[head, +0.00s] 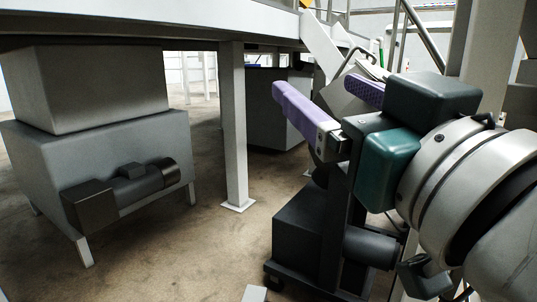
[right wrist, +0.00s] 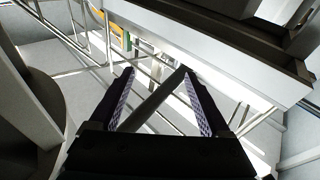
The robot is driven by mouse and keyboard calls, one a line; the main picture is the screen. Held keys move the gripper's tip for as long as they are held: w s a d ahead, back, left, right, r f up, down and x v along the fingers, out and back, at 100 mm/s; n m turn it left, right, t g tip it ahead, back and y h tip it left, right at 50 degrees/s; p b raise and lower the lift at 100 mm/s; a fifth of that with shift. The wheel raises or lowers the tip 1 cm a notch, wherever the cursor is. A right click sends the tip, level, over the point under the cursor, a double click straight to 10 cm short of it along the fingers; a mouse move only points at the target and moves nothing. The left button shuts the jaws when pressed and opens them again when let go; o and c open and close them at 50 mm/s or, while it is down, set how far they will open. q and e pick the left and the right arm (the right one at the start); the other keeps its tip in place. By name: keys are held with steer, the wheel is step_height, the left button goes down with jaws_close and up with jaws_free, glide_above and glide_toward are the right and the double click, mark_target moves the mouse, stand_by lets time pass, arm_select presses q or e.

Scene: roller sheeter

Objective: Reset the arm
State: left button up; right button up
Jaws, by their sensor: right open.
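My right gripper (head: 314,84) is in the right half of the head view, with its arm coming in from the right edge. Its two purple textured fingers are spread apart and point away to the upper left. In the right wrist view the right gripper (right wrist: 157,76) shows both dark fingers apart, with nothing held between them. A diagonal grey bar shows behind the gap. My left gripper is in neither view.
A grey machine housing (head: 100,150) with a dark motor (head: 140,185) stands at left. A white post (head: 233,120) holds up a raised platform (head: 150,15). A dark wheeled unit (head: 305,235) stands below my right arm. Brown floor (head: 200,260) is open between them. Railings (right wrist: 70,35) show in the wrist view.

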steer(key=s+d+r+m+g+h+p, duration=0.2)
steer(key=s+d+g+h+p, duration=0.1)
steer(key=d+p, duration=0.3)
steer(key=s+d+r+m+g+h+p, duration=0.2)
steer(key=d+g+h+p, duration=0.15)
steer(key=p, duration=0.55)
arm_select(q)
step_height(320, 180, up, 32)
steer(key=p, duration=1.3)
steer(key=shift+p, duration=0.35)
arm_select(e)
steer(key=s+d+r+g, duration=0.1)
steer(key=s+g, duration=0.3)
steer(key=s, duration=0.5)
steer(key=s+d+r+n+g, duration=0.1)
steer(key=s+d+r+g, duration=0.1)
steer(key=s+g, duration=0.3)
steer(key=s, duration=0.3)
steer(key=shift+s+d+r, duration=0.2)
steer(key=shift+s+r, duration=0.05)
steer(key=shift+s, duration=0.1)
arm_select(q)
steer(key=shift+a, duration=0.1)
arm_select(e)
steer(key=shift+y, duration=0.25)
